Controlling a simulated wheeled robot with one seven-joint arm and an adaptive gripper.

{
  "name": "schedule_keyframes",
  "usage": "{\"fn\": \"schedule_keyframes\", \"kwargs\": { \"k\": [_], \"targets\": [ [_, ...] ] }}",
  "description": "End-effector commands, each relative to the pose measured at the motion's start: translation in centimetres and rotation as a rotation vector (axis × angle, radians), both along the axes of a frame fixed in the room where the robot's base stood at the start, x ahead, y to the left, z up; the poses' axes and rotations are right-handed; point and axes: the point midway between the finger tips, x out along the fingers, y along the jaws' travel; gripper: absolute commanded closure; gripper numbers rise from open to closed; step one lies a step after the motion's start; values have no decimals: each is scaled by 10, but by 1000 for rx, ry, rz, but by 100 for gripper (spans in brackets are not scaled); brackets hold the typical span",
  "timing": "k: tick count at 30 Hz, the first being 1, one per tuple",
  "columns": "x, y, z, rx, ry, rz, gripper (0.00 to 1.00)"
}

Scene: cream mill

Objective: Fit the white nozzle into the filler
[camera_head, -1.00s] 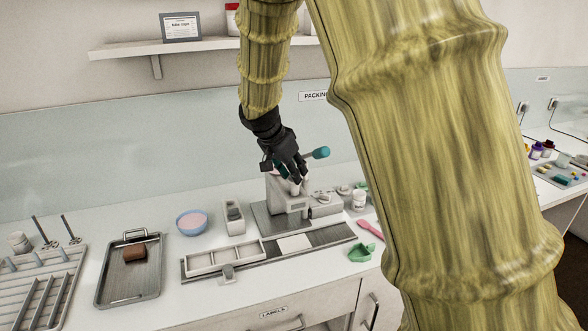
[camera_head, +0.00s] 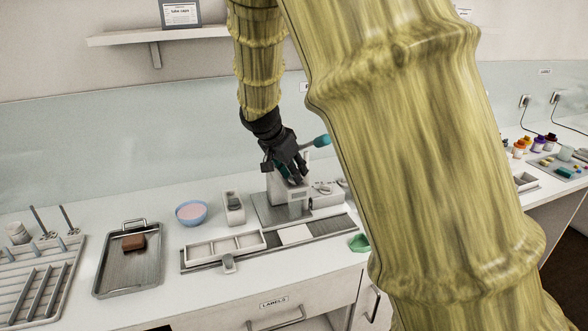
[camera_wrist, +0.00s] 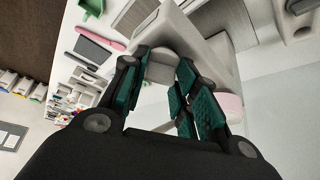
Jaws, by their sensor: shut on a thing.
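The filler (camera_head: 290,192) is a light grey machine on a dark grey base at the back of the counter, with a teal-knobbed lever (camera_head: 321,141) at its upper right. My gripper (camera_head: 292,178) is black with teal finger pads and points down at the top of the filler. In the wrist view, its fingers (camera_wrist: 158,78) are around a whitish round piece, the white nozzle (camera_wrist: 160,72), right against the grey filler body (camera_wrist: 172,32). The nozzle is hidden by the fingers in the head view. How far it is seated in the filler I cannot tell.
A grey rail with a white sectioned tray (camera_head: 212,249) runs in front of the filler. A blue bowl (camera_head: 191,213), a metal tray (camera_head: 128,275) with a brown block, and a rack stand to the left. A green scoop (camera_head: 359,243) lies at right, partly behind my arm.

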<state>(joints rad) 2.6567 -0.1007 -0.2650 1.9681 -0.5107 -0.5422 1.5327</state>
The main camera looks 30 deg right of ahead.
Motion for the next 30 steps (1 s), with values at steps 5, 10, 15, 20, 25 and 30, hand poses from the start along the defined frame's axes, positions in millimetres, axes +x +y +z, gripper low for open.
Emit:
{"fn": "schedule_keyframes", "kwargs": {
  "k": [5,10,15,20,25,30],
  "targets": [
    [-1,-1,-3,-2,2,-1,95],
    [-1,-1,-3,-1,1,-1,95],
    [-1,-1,-2,-1,1,-2,52],
    [0,0,-2,-1,0,0,45],
    [0,0,-2,-1,0,1,45],
    [1,0,6,-1,-1,1,45]
  ]
}}
